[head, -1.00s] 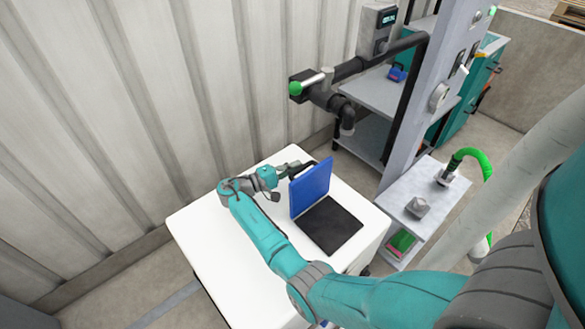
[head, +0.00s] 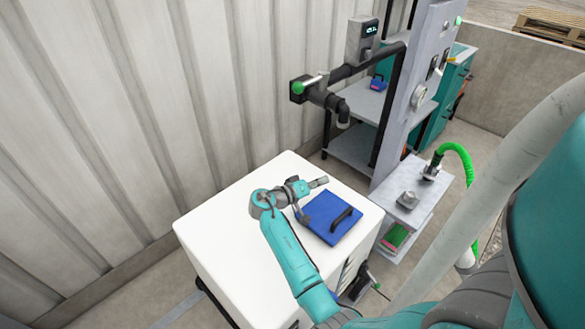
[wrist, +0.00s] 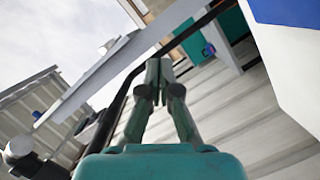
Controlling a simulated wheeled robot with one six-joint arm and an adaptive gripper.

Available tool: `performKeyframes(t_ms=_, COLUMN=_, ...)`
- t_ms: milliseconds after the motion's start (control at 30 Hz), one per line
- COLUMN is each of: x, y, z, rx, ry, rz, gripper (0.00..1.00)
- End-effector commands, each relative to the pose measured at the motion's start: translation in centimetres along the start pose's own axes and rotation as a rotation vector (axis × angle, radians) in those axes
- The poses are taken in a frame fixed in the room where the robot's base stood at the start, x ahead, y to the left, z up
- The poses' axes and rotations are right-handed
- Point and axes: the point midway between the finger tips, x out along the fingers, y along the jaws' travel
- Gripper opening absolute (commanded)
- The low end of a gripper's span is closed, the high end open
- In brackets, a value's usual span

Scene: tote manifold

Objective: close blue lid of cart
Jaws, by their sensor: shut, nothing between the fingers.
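The blue lid (head: 324,219) lies flat over the opening in the top of the white cart (head: 225,222), with its dark handle (head: 341,219) facing up. No dark opening shows around it. My gripper (head: 322,182) is shut and empty, just beyond the lid's far edge and apart from the handle. In the wrist view my gripper (wrist: 158,68) points away from the cart, its fingers together. A blue piece, likely the lid (wrist: 285,12), shows at the upper right corner there.
A black pipe with a green-tipped valve handle (head: 308,84) stands behind the cart. A grey shelf (head: 408,203) with a green hose (head: 458,152) is on the right. The cart's left side is bare.

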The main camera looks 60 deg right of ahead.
Motion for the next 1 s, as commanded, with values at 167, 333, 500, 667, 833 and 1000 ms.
performKeyframes(t_ms=167, x=0.7, y=0.7, z=2.9, rx=0.162, ry=-0.001, rz=-0.040, gripper=0.00)
performKeyframes(t_ms=333, x=1.3, y=0.9, z=5.4, rx=0.317, ry=-0.002, rz=-0.078, gripper=0.00)
performKeyframes(t_ms=500, x=1.9, y=0.7, z=7.7, rx=0.461, ry=-0.002, rz=-0.115, gripper=0.00)
performKeyframes(t_ms=667, x=2.4, y=0.3, z=9.5, rx=0.576, ry=-0.002, rz=-0.144, gripper=0.00)
performKeyframes(t_ms=833, x=2.7, y=-0.2, z=10.8, rx=0.634, ry=-0.002, rz=-0.158, gripper=0.00)
performKeyframes(t_ms=1000, x=2.9, y=-0.6, z=11.6, rx=0.633, ry=-0.001, rz=-0.158, gripper=0.00)
